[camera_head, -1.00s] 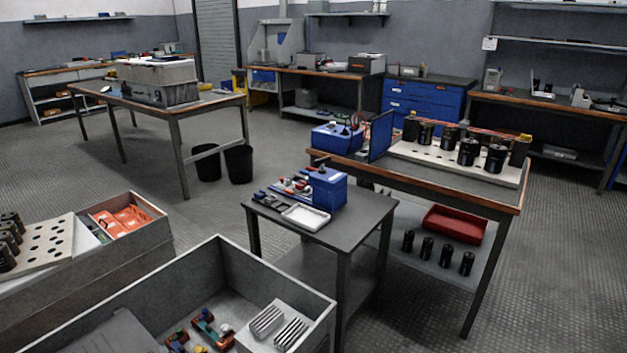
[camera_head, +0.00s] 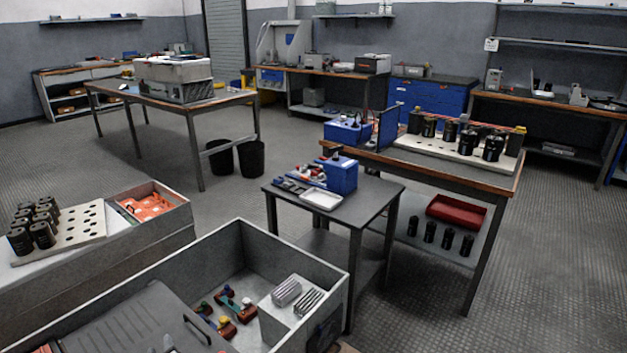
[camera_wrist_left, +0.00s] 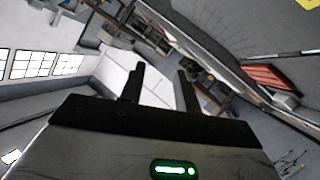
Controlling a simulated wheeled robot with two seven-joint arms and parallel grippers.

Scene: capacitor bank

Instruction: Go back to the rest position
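My left gripper (camera_wrist_left: 160,88) shows in the left wrist view, its two dark fingers standing apart with nothing held between them. That view is tilted, with windows on the left and pale surfaces behind the fingers. In the head view I cannot clearly make out the left gripper; small dark parts at the bottom edge are too unclear to tell. My right gripper is in neither view. A pale rack (camera_head: 82,233) with several black capacitors stands at the left of the head view.
A large grey bin (camera_head: 297,244) fills the near foreground. Beyond it stand a small dark table (camera_head: 375,193) with a blue box (camera_head: 342,175) and a wooden-edged bench (camera_head: 420,173) with another capacitor rack. A red tray (camera_head: 456,211) sits on its lower shelf. Floor is open centre-left and right.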

